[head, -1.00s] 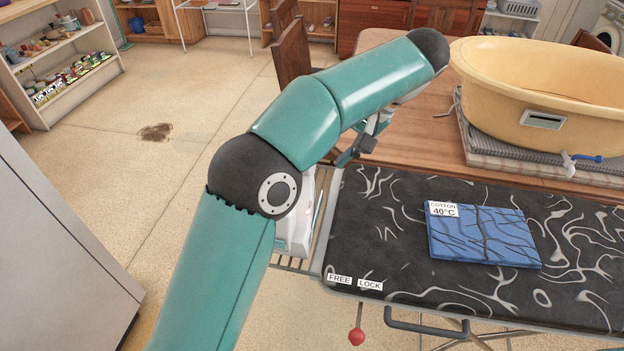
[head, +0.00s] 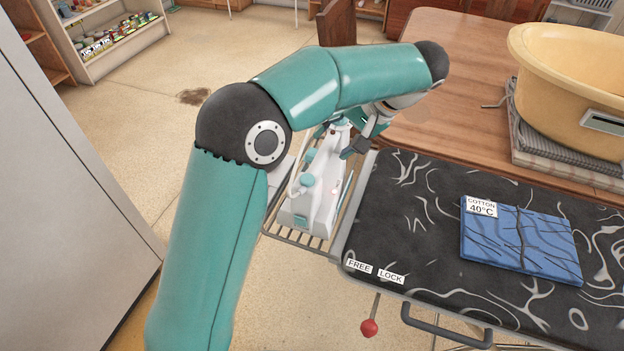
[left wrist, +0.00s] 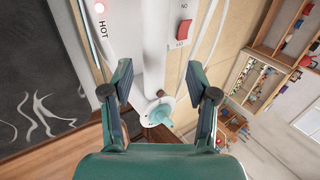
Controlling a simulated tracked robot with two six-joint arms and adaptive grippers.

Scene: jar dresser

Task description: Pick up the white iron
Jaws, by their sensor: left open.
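The white iron (head: 325,180), with teal knobs, stands on the wire rack at the left end of the ironing board; my left arm hides part of it. In the left wrist view its white body (left wrist: 153,45) runs between my fingers, with a red switch, a lit red light and the word HOT. My left gripper (head: 343,143) is at the iron's far end. Its two fingers (left wrist: 163,88) are open, one on each side of the white body, with gaps showing. My right gripper is not in view.
The black patterned ironing board (head: 410,220) holds a folded blue cloth (head: 520,245) labelled COTTON 40°C. A wooden table (head: 460,70) with a yellow tub (head: 570,90) stands behind. A red-knobbed lever (head: 369,327) hangs below the board's front edge. A grey cabinet (head: 70,190) stands at left.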

